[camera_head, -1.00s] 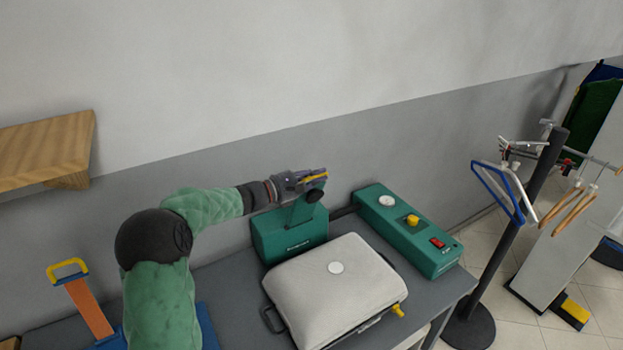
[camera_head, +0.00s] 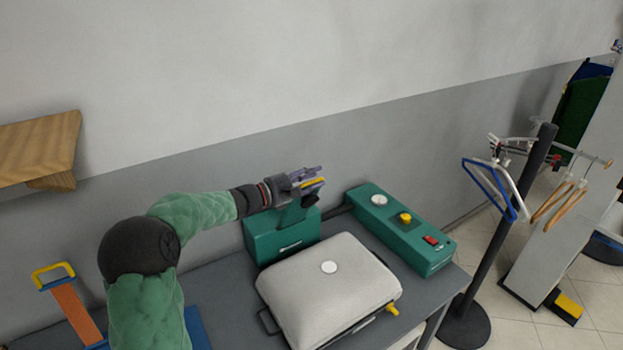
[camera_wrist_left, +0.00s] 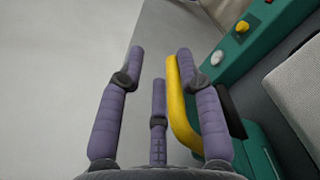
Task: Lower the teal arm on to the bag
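The teal arm (camera_head: 291,214) stands raised on its teal base (camera_head: 275,242) behind the bag. It has a yellow handle (camera_head: 314,183) at its upper end. The pale, cushion-like bag (camera_head: 310,292) lies on the table with a white disc (camera_head: 328,267) on top. My left gripper (camera_head: 316,177) is at the handle. In the left wrist view its purple fingers (camera_wrist_left: 159,60) are spread, with the yellow handle (camera_wrist_left: 181,108) between the right finger and the middle one. I cannot tell whether any finger touches it. My right gripper is not in view.
A teal control box (camera_head: 399,232) with dial, yellow knob and red switch stands right of the bag on the grey table (camera_head: 233,305). A wooden shelf (camera_head: 38,147) is at left. An orange strap-like item (camera_head: 76,311) is at lower left. A hanger stand (camera_head: 505,235) is at right.

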